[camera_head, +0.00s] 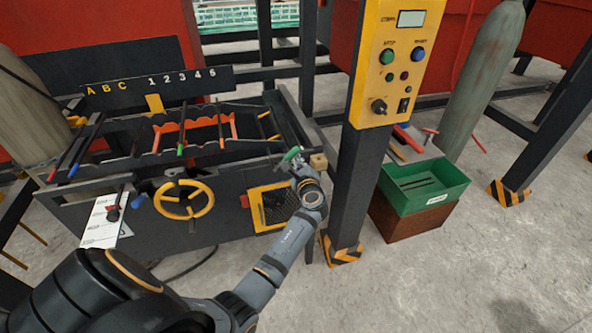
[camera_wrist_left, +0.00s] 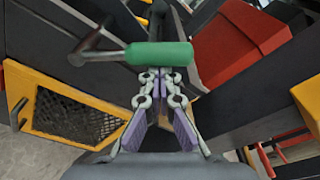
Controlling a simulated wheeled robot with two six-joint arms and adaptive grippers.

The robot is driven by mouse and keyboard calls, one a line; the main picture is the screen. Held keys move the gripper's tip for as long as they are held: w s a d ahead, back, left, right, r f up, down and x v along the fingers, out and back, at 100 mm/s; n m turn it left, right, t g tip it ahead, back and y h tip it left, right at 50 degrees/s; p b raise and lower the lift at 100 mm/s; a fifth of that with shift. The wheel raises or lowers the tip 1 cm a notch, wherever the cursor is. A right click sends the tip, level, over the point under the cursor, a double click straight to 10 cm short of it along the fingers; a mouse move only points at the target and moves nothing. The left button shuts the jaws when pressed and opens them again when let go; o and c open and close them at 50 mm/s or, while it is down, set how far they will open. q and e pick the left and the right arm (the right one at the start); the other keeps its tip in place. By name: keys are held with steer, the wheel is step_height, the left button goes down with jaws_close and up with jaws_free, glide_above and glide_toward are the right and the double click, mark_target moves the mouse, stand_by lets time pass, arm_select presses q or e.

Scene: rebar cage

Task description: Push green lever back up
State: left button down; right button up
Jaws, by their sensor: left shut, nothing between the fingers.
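The green lever handle (camera_head: 291,154) is at the right end of the black machine. In the left wrist view the green handle (camera_wrist_left: 160,55) lies crosswise on a grey bent rod that runs off to the left. My left gripper (camera_head: 297,164) reaches it from the front. In the wrist view my left gripper's fingertips (camera_wrist_left: 162,74) are together and empty, right at the lower edge of the green handle. They look to be touching it, but I cannot tell for certain. My right gripper is not in view.
A yellow handwheel (camera_head: 184,199) and a yellow-framed mesh panel (camera_head: 272,207) are on the machine front. A dark post with a yellow control box (camera_head: 397,62) stands close to the right of my left gripper. A green bin (camera_head: 424,184) sits beyond the post. Open floor lies at the right.

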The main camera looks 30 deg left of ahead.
mark_target(290, 155)
arm_select(q)
steer(key=r+n, duration=0.1)
steer(key=s+n+b, duration=0.1)
steer(key=shift+a+r+n+t, duration=0.3)
steer(key=shift+a+r, duration=0.1)
steer(key=shift+s+a+r+n+b, duration=0.25)
steer(key=shift+n+b, duration=0.1)
steer(key=shift+n, duration=0.25)
steer(key=shift+s+a+r+n+b, duration=0.15)
steer(key=shift+s+r+n+b, duration=0.15)
steer(key=shift+n, duration=0.3)
steer(key=s+a+r+n+t+b, duration=0.1)
steer(key=s+a+n+b, duration=0.3)
steer(key=n, duration=0.3)
steer(key=shift+s+r+y+b, duration=0.2)
steer(key=shift+r+y+b, duration=0.2)
steer(key=shift+b, duration=0.5)
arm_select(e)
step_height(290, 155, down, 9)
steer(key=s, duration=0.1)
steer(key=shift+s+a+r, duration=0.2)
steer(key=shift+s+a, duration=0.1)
